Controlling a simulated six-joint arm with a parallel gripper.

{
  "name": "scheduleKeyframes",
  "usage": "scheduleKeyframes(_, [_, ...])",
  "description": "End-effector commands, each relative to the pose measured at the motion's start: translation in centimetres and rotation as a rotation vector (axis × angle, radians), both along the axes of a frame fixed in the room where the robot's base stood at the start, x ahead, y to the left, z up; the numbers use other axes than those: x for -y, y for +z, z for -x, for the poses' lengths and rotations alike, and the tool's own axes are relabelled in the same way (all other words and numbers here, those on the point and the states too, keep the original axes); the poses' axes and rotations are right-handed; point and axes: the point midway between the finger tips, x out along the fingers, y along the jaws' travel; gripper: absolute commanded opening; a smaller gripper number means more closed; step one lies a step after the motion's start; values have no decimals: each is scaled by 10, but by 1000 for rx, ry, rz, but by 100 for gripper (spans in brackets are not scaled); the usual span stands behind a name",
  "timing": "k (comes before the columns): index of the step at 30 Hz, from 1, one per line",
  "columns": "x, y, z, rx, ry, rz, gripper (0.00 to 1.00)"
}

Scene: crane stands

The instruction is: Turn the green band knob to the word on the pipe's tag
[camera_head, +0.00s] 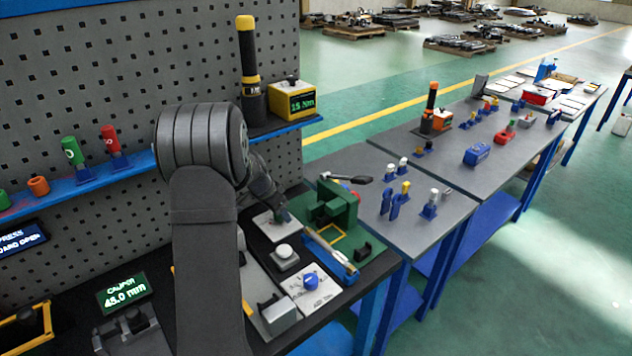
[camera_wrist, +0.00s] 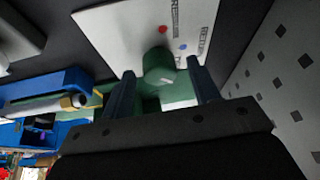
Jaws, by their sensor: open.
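The green knob (camera_wrist: 160,70) stands on a white plate (camera_wrist: 110,30) in the wrist view, with a light mark on its face. The plate carries a red dot, a blue dot and dark lettering too small to read surely. My gripper (camera_wrist: 162,90) is open, with one finger on each side of the knob; I cannot tell whether either touches it. In the head view my gripper (camera_head: 281,212) is low over that plate (camera_head: 268,228), and the knob is mostly hidden. A pale cylinder with a brass-coloured end (camera_wrist: 72,102) lies in a blue holder; no tag is readable.
A blue knob on another white plate (camera_head: 311,282) and a grey button box (camera_head: 284,258) stand nearer the bench front. A green fixture (camera_head: 338,205) stands close on the right. A grey perforated panel (camera_head: 90,60) rises behind the bench.

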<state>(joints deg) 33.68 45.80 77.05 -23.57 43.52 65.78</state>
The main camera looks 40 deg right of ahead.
Motion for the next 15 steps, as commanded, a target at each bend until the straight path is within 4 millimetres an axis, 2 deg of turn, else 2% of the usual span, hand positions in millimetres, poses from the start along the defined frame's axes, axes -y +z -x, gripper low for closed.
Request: scheduleKeyframes(15, [2, 0, 2, 2, 365, 0, 56])
